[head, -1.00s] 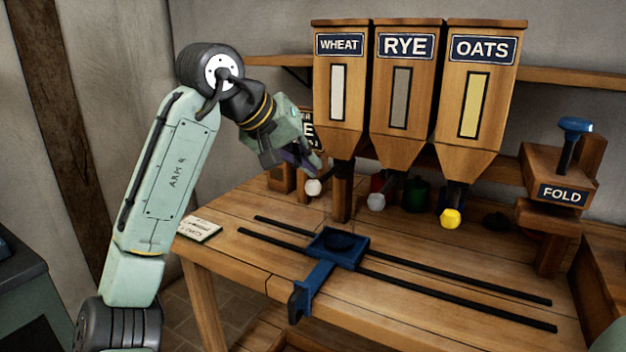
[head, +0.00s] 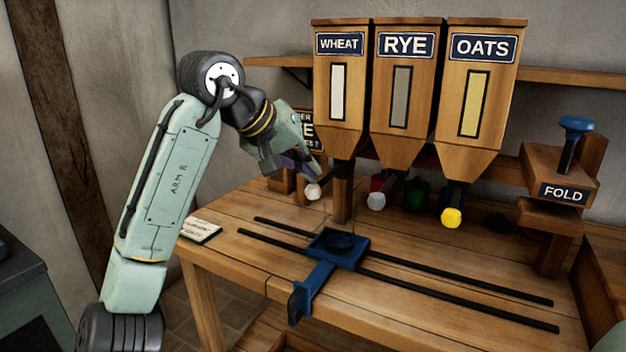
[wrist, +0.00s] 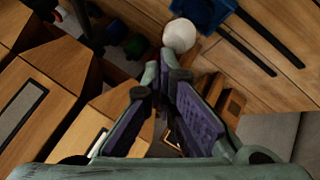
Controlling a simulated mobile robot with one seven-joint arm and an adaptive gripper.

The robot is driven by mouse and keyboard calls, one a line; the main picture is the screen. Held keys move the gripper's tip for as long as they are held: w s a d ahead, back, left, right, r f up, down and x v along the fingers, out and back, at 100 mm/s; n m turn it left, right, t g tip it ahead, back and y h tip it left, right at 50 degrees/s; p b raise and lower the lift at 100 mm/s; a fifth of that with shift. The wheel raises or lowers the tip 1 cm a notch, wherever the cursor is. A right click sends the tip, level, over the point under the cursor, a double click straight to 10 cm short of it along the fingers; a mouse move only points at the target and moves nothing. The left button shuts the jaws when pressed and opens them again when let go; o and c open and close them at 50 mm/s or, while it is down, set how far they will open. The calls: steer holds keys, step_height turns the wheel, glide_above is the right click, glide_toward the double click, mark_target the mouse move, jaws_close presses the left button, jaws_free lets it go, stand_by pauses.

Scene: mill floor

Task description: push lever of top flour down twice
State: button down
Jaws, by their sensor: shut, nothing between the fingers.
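Three wooden hoppers stand in a row at the back: wheat (head: 350,110), rye (head: 398,115) and oats (head: 462,140). Each has a lever with a round knob below it. The wheat knob (head: 313,191) is white, the rye knob (head: 376,201) grey-white and the oats knob (head: 452,218) yellow. My gripper (head: 314,176) is shut and empty, just above the white knob. The knob also shows in the wrist view (wrist: 179,35), beyond my fingertips (wrist: 160,82); I cannot tell whether they touch.
A blue sliding carriage (head: 318,277) with a dark round cup sits on two black rails below the wheat hopper. A post marked FOLD (head: 563,193) with a blue-topped plunger stands right. A dark sign (head: 308,118) behind my gripper is partly hidden. The front tabletop is clear.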

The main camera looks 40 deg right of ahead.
mark_target(309, 185)
steer(key=shift+f+b, duration=1)
steer(key=shift+f, duration=0.9)
stand_by(1.3)
stand_by(0.5)
steer(key=shift+r+p, duration=2.8)
steer(key=shift+r, duration=0.2)
steer(key=shift+r+p, duration=0.95)
steer(key=shift+r, duration=0.45)
step_height(309, 185, up, 2)
steer(key=shift+r, duration=0.1)
